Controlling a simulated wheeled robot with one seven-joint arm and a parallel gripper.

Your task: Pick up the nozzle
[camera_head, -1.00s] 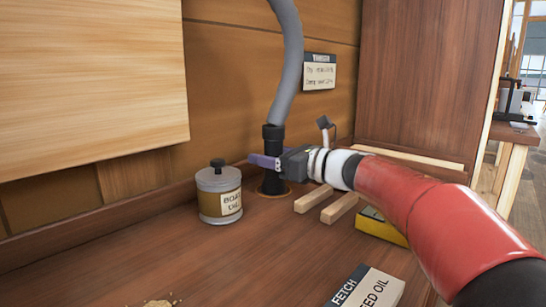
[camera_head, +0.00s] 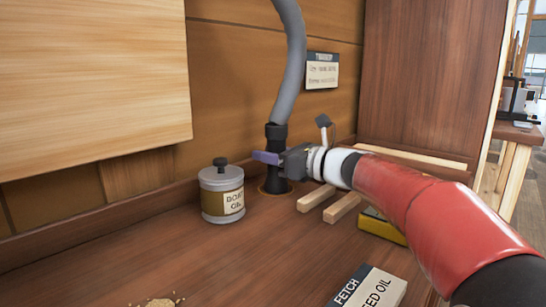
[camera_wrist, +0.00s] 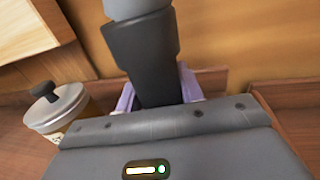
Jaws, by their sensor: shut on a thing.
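The nozzle is a black tapered piece (camera_head: 276,136) on the end of a grey hose (camera_head: 289,70). It stands upright with its lower end at a round ring (camera_head: 263,190) in the wooden bench top. My gripper (camera_head: 266,157) reaches in from the right and is shut on the nozzle at mid-height. In the wrist view the nozzle (camera_wrist: 148,60) sits between the two purple fingers of my gripper (camera_wrist: 158,92). Its lower end is hidden there by the gripper body. I cannot tell whether it is clear of the bench.
A boat oil tin (camera_head: 221,178) stands close left of the nozzle. Two wooden strips (camera_head: 330,201) and a yellow box (camera_head: 381,226) lie under my arm. A fetch card (camera_head: 368,290) lies in front. A wooden wall (camera_head: 230,100) stands close behind. The front left bench is mostly clear.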

